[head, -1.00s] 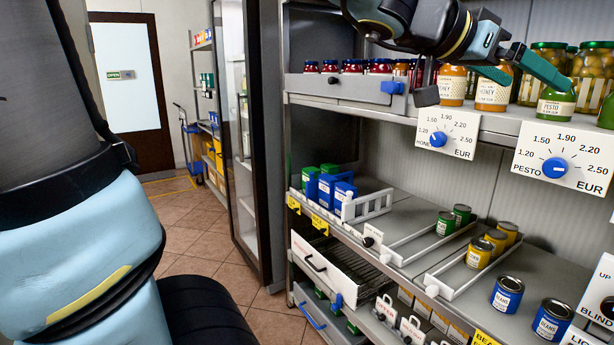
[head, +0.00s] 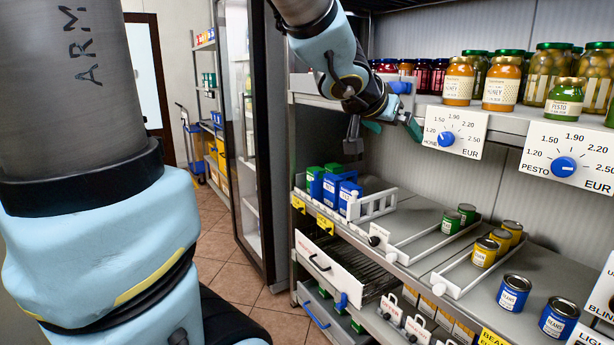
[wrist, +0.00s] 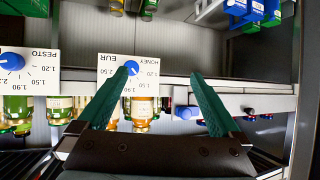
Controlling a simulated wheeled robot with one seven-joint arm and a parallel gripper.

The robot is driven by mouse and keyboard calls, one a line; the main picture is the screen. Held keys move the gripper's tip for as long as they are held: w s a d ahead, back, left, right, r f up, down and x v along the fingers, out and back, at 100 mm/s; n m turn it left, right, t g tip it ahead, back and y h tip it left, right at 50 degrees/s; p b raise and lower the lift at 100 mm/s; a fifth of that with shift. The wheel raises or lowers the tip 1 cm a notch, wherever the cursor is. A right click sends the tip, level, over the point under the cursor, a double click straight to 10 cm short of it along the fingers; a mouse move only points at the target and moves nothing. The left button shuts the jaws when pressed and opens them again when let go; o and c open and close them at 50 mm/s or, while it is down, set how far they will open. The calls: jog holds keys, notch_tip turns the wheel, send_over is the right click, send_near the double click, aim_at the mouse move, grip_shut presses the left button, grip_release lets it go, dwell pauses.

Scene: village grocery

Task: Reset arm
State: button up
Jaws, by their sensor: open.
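My gripper (head: 388,131) is in front of the shelf unit, just below the upper shelf's front edge and left of the honey price dial (head: 446,138). In the wrist view its two green fingers (wrist: 160,95) stand wide apart with nothing between them. The wrist picture is upside down, with the honey dial (wrist: 130,68) near the left fingertip. In the head view my arm reaches in from the top, and part of the gripper is hidden behind the wrist.
Honey jars (head: 502,82) and a pesto jar (head: 563,103) stand on the upper shelf (head: 510,120). The pesto dial (head: 564,166) hangs at right. Below are blue boxes (head: 333,190), a white rack (head: 372,207) and several cans (head: 513,292). A glass door (head: 253,150) stands at left.

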jog(key=w+a+f+n+y, duration=0.25)
jog(key=a+f+y, duration=0.25)
jog(key=a+f, duration=0.4)
jog(key=s+a+f+n+g+y, duration=0.2)
jog(key=s+a+f+n+g, duration=0.3)
jog(key=s+a+f, duration=0.6)
jog(key=a+f+g, duration=0.1)
jog(key=a+g, duration=0.1)
jog(key=a, duration=0.1)
jog(key=shift+s+a+f+y, duration=0.3)
jog(key=shift+s+f, duration=0.1)
